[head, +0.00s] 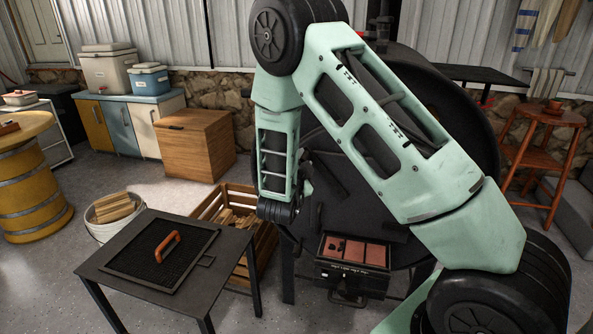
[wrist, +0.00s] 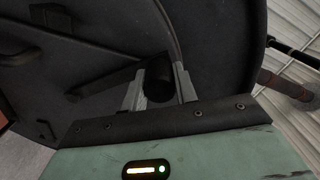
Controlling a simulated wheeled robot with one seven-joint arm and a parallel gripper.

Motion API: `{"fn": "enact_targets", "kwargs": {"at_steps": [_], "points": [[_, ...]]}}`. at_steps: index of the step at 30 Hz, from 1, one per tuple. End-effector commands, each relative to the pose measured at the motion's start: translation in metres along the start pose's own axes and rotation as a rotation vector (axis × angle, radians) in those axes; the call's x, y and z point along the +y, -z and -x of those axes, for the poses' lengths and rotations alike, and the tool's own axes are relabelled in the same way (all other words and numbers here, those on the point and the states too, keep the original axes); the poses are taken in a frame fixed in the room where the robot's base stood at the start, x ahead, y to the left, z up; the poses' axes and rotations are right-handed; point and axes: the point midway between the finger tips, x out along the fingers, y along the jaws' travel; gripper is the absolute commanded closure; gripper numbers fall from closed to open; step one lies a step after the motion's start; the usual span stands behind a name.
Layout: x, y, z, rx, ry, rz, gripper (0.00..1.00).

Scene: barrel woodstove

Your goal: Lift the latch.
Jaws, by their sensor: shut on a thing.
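The black round front of the barrel stove (head: 350,225) stands behind my arm in the head view. In the wrist view its dark door face (wrist: 110,45) fills most of the picture. A dark flat latch bar (wrist: 105,88) slants across this face, rising to the right. Its dark rounded end (wrist: 159,80) sits between the two grey fingers of my gripper (wrist: 160,76), which is shut on it. In the head view my arm hides most of the gripper and the latch.
A black metal table (head: 215,245) with a mesh panel and an orange-brown handle stands front left. A wooden crate of firewood (head: 262,235) is beside it. A box of reddish bricks (head: 352,270) sits low below the stove. Grey floor is open at the left.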

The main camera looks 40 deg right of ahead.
Motion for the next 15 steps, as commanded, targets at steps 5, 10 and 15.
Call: {"fn": "enact_targets", "kwargs": {"at_steps": [5,10,15], "points": [[-0.0010,0.0075,-0.0005,0.004,0.001,-0.040,1.00],[-0.0015,0.0098,-0.0007,0.005,0.001,-0.050,1.00],[-0.0016,0.0104,-0.0010,0.006,0.001,-0.050,1.00]]}}
